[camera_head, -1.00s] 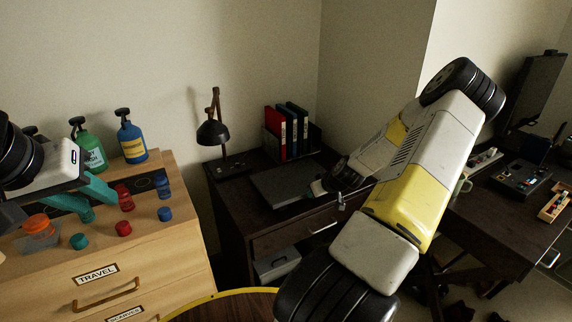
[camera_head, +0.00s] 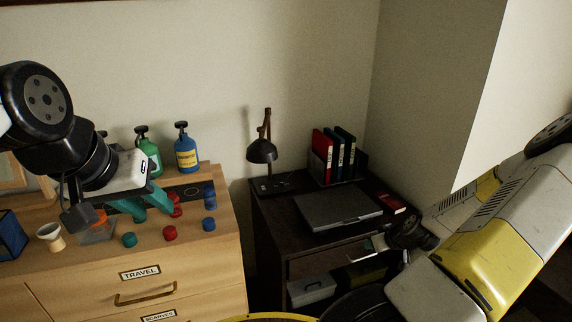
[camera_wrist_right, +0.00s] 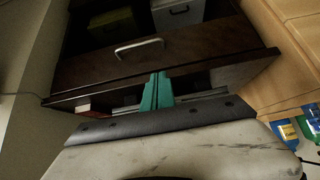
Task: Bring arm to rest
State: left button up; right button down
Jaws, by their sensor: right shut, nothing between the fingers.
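My right arm (camera_head: 512,237) comes in from the right in the head view, bent low beside the dark desk. In the right wrist view my right gripper (camera_wrist_right: 157,92) has its two teal fingers together with nothing between them. Its fingers appear in front of the desk's drawer (camera_wrist_right: 135,55); contact cannot be told. My left gripper (camera_head: 148,206) hangs over the wooden dresser top, its teal fingers spread apart and no object seen between them. Small red, teal and blue caps lie close by its fingers.
The dark desk carries a lamp (camera_head: 262,151), a closed laptop (camera_head: 337,207) and upright binders (camera_head: 334,152). The dresser (camera_head: 195,262) holds a green bottle (camera_head: 149,156), a blue bottle (camera_head: 187,154) and a small cup (camera_head: 50,236). A wall corner stands behind my right arm.

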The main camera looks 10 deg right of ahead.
jog(key=s+a+r+g+h, duration=0.1)
jog(key=s+a+r+g, duration=0.1)
jog(key=a+r, duration=0.8)
jog(key=s+a+r+g, duration=0.15)
jog(key=a+r, duration=0.45)
jog(key=r, duration=0.8)
jog(key=s+a+r+m+t+y, duration=0.1)
jog(key=s+a+r+y, duration=0.1)
jog(key=s+a+r, duration=0.8)
jog(key=s+r, duration=0.2)
jog(key=s, duration=0.2)
jog(key=shift+a+t, duration=0.25)
jog(key=shift+t, duration=0.1)
